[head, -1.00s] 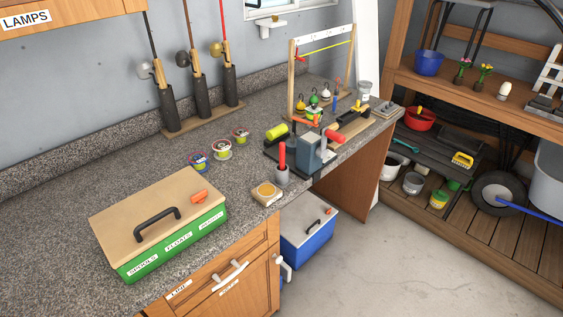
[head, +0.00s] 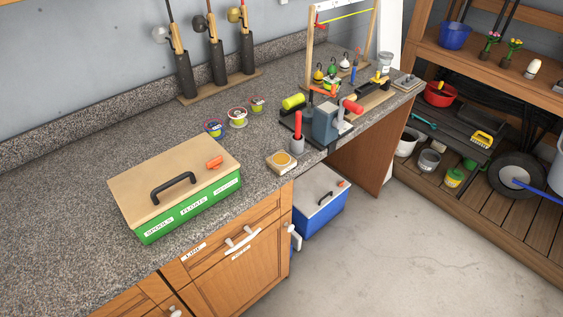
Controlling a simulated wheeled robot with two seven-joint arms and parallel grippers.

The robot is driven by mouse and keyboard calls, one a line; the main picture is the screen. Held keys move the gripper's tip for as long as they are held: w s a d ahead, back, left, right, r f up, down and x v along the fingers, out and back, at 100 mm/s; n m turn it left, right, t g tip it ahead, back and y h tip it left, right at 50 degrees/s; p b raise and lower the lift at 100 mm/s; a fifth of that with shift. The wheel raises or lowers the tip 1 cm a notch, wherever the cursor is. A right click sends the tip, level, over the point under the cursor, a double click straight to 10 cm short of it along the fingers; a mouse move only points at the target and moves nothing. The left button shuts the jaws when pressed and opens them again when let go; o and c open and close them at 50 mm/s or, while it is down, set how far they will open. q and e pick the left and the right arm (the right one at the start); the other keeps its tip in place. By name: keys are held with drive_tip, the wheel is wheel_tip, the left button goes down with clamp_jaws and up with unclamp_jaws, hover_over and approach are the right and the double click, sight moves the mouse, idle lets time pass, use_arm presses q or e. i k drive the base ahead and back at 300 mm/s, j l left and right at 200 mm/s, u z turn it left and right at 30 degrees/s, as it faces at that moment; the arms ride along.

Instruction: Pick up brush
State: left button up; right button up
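A yellow block-shaped item that looks like a scrub brush (head: 482,140) lies on the dark slatted middle shelf of the wooden rack at the right. Neither of my grippers is in view.
A green box with a wooden lid (head: 148,236) stands on the granite worktop (head: 60,200). A vise (head: 326,122) and a grey cup with a red-handled tool (head: 297,143) stand near its front edge. A blue cooler (head: 322,217) sits below. The concrete floor (head: 400,260) is clear.

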sight(298, 113)
drive_tip(key=i+l, duration=0.55)
drive_tip(key=l, duration=0.3)
drive_tip(key=i+l, duration=0.55)
drive_tip(key=l, duration=0.25)
drive_tip(key=i+l+u, duration=0.1)
drive_tip(key=i+l, duration=0.2)
drive_tip(key=l, duration=0.15)
drive_tip(key=i+l, duration=0.25)
drive_tip(key=l, duration=0.15)
drive_tip(key=l+u, duration=0.1)
drive_tip(key=u, duration=0.3)
drive_tip(key=i+l+u, duration=0.1)
drive_tip(key=u, duration=0.3)
drive_tip(key=l+u, duration=0.1)
drive_tip(key=u, duration=0.3)
drive_tip(key=l+u, duration=0.1)
drive_tip(key=u, duration=0.3)
